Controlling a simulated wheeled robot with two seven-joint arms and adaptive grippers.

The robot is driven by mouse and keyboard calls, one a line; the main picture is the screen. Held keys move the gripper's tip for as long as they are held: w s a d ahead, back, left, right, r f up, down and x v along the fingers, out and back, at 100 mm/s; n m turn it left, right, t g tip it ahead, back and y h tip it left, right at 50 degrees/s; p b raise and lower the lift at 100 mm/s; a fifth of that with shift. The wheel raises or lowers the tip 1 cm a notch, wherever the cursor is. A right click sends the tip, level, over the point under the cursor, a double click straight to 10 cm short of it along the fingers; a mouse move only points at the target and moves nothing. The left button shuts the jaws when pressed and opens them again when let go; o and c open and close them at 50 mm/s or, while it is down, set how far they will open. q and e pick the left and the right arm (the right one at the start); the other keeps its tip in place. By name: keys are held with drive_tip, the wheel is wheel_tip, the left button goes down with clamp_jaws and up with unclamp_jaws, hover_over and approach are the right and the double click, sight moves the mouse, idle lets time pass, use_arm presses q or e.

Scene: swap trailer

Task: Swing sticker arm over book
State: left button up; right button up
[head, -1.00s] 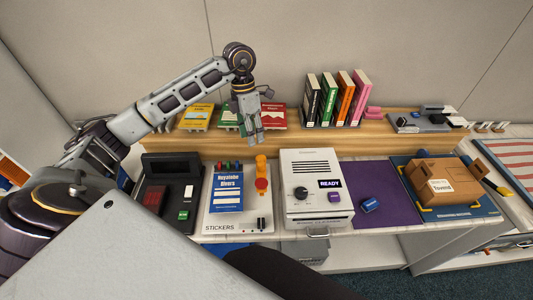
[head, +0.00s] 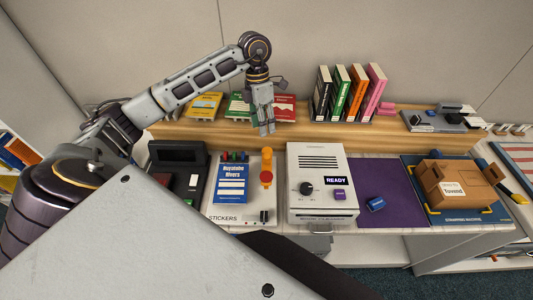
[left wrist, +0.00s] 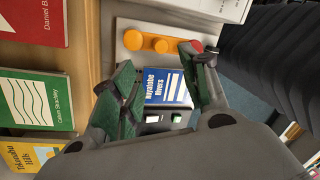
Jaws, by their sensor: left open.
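The sticker arm (head: 266,170) is orange with a red round part and stands at the right side of the white STICKERS station, beside the book. The blue book (head: 232,186), titled Nuyatobe Rivers, lies flat on that station. My left gripper (head: 264,131) points down behind and above the sticker arm, in front of the shelf, apart from it. In the left wrist view the open, empty fingers (left wrist: 158,62) frame part of the book (left wrist: 170,85), and the orange sticker arm (left wrist: 160,45) shows just beyond the fingertips. My right gripper is out of view.
The STICKERS station (head: 222,217) sits between a black terminal (head: 176,154) and a white READY machine (head: 320,200). Behind it, a wooden shelf (head: 300,137) holds flat books and several upright ones. A purple mat (head: 385,190) and a cardboard box (head: 455,185) are to the right.

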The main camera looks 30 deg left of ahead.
sight(267, 163)
use_arm(q)
drive_tip(key=shift+p+x, duration=1.05)
drive_tip(key=shift+x, duration=5.35)
drive_tip(key=shift+s, duration=0.1)
drive_tip(key=shift+c, duration=0.4)
